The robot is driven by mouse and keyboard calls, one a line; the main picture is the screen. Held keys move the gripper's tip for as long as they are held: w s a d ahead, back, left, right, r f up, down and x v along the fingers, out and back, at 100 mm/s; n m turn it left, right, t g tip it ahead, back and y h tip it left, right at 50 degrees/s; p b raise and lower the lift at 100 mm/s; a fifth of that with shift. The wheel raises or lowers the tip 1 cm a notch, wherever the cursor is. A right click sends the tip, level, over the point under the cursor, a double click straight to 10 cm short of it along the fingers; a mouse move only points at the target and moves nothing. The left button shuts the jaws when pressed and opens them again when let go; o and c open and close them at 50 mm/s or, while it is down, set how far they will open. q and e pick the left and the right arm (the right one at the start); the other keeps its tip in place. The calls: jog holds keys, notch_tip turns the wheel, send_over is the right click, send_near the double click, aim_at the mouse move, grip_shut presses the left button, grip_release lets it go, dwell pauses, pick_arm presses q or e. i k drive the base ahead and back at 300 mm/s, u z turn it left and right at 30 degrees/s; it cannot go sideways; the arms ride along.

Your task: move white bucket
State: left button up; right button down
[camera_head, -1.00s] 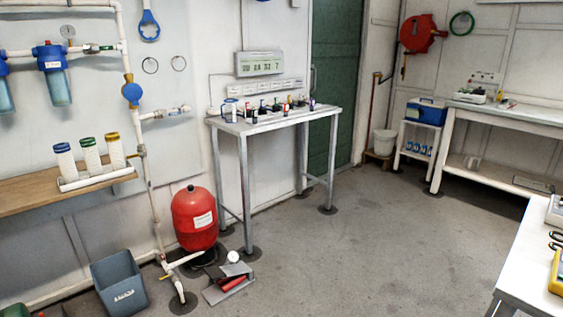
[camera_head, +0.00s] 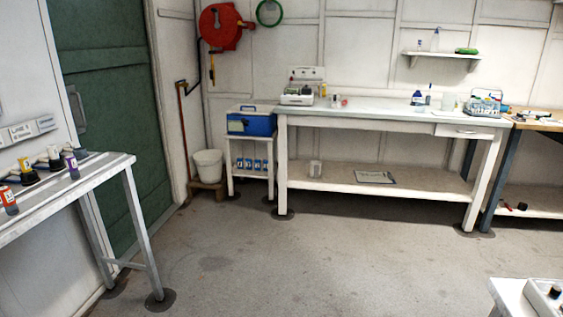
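The white bucket (camera_head: 208,167) stands upright on a low wooden base (camera_head: 207,187) on the floor. It is in the back corner, between the green door and a small white stand with a blue cooler box. A broom-like wooden handle leans at the wall just left of it. Neither of my grippers shows in the head view, and the bucket is well away across the floor.
The grey floor (camera_head: 260,255) in front of the bucket is clear. A narrow table (camera_head: 112,175) with bottles is at the left. The white stand (camera_head: 232,170) and long white workbench (camera_head: 375,118) line the back. A table corner (camera_head: 512,292) juts in at lower right.

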aim_at(209, 163)
jog(key=z, duration=0.15)
jog(key=i, duration=2.35)
jog(key=u, duration=0.85)
jog(key=i, duration=2.7)
jog(key=u, duration=0.6)
jog(key=i, duration=1.9)
jog(key=u, duration=0.15)
